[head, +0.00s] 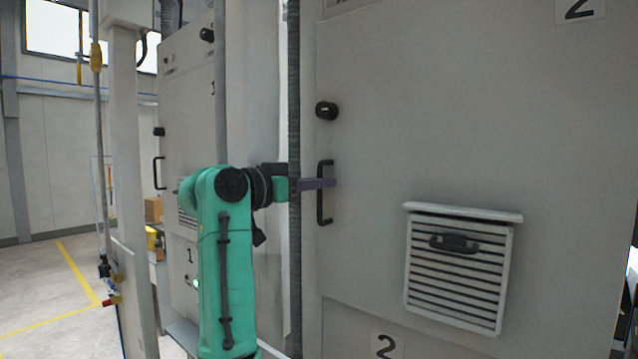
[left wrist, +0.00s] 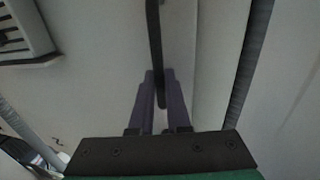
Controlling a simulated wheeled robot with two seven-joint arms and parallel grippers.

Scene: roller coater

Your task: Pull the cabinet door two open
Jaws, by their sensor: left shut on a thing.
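Cabinet door two (head: 370,60) is the large grey panel on the right in the head view, marked with a 2. It looks closed. Its black vertical bar handle (head: 321,212) is near the door's left edge. My left gripper (head: 330,183) reaches the handle from the left, its purple fingers around the bar near mid-height. In the left wrist view the gripper (left wrist: 161,88) is shut on the handle (left wrist: 153,35), which passes between the fingers. The door surface (left wrist: 95,80) lies behind. My right gripper is not in view.
A black knob (head: 326,110) sits above the handle. A louvred vent (head: 458,270) with a dark grip is low on the door. A ribbed grey conduit (head: 294,120) runs vertically beside my left wrist. Cabinet one (head: 188,100) stands further left, with open floor (head: 35,285) beyond.

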